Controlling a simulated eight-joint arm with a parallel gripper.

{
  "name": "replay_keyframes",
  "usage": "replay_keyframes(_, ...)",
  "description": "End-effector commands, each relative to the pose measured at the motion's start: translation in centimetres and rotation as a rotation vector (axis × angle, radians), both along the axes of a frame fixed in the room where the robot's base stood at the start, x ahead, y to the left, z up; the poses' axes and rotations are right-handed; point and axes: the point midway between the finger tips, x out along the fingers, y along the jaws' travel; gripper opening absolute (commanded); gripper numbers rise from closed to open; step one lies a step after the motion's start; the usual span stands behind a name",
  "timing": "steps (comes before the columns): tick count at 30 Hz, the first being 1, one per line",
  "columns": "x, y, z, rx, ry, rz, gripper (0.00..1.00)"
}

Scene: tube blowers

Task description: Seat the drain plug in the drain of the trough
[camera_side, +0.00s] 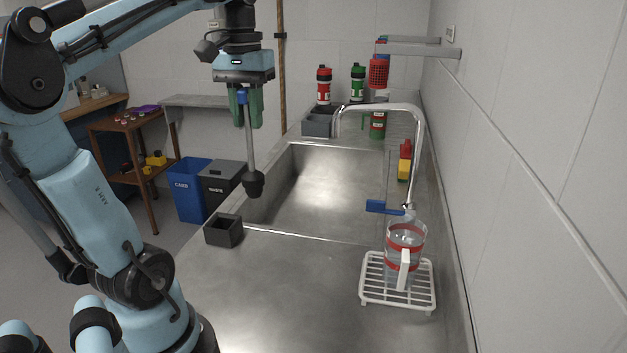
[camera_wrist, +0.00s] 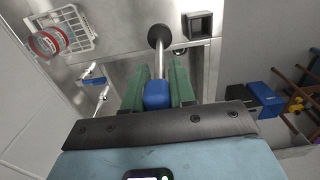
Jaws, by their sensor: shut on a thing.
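My gripper (camera_side: 246,122) points down and is shut on the blue handle of the drain plug. The plug (camera_side: 253,184) is a dark, wide head on a grey rod, hanging upright below the green fingers. In the wrist view, my gripper (camera_wrist: 158,75) grips the blue handle, and the plug's dark head (camera_wrist: 160,37) is at the far end of the rod. In the side view the plug hangs in front of the left edge of the metal trough (camera_side: 325,180); its exact height above it is unclear.
A small black open box (camera_side: 223,231) stands on the counter near the trough's front left corner. A faucet (camera_side: 418,150) with a blue lever (camera_side: 385,207) rises at the right. A jug (camera_side: 404,250) stands on a white rack (camera_side: 398,298). Bottles stand behind the trough.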

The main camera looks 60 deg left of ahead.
Motion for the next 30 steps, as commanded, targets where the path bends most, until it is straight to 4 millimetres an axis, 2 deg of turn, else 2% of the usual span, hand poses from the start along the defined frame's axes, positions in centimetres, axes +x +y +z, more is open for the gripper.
replay_keyframes(3,1.3,1.8,1.1,0.0,0.0,0.043,0.0)
replay_keyframes(12,4.8,7.5,2.3,0.001,-0.001,0.174,0.0)
replay_keyframes(21,7.2,13.0,1.7,0.001,-0.001,0.299,0.0)
replay_keyframes(30,8.1,16.1,0.6,0.002,-0.001,0.372,0.0)
